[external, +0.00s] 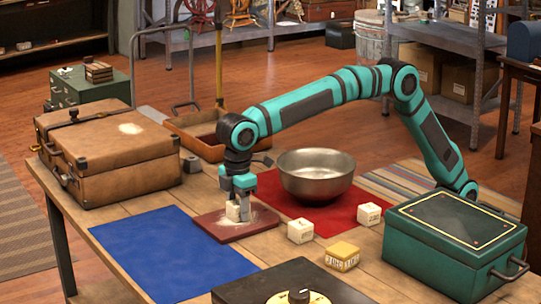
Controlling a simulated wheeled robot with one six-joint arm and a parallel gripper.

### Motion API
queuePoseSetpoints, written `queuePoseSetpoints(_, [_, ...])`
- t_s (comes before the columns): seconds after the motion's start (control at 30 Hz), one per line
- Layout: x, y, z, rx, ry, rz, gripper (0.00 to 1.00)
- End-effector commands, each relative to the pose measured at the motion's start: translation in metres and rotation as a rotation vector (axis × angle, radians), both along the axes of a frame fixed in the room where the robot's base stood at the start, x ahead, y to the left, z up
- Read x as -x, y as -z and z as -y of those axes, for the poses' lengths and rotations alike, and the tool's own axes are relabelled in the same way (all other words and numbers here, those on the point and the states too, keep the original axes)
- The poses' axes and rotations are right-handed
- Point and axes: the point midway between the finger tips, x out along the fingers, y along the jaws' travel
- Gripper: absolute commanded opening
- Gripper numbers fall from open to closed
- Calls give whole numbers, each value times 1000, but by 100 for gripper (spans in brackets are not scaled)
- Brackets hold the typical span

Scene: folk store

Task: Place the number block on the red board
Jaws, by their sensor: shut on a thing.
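My gripper (239,208) points straight down over the dark red board (207,227) and is shut on a small cream block (232,212). The block is at or just above the board's surface; I cannot tell whether it touches. The fingers hide part of it, and its marking is too small to read. The board lies flat on the wooden table between a blue mat and a red mat, with a pale patch around the block. Two more cream blocks with dark marks, one nearer (300,230) and one to the right (369,214), and a yellow lettered block (342,257) sit right of the board.
A metal bowl (315,180) stands on the red mat (330,212). A brown suitcase (110,160) is at the left, a green metal box (455,232) at the right, and a black dial device (270,290) in front. The blue mat (170,255) is bare.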

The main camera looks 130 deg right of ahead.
Motion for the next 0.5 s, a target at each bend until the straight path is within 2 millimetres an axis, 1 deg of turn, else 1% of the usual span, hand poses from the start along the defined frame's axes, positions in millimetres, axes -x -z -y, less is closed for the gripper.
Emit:
queuePoseSetpoints(0.03, [0,2,0,0,0,-1,20])
queuePoseSetpoints(0.07, [0,2,0,0,0,0,46])
queuePoseSetpoints(0.1, [0,1,0,0,0,0,54])
queuePoseSetpoints(0.17, [0,1,0,0,0,0,64])
queuePoseSetpoints(0.5, [0,-2,0,0,0,0,64])
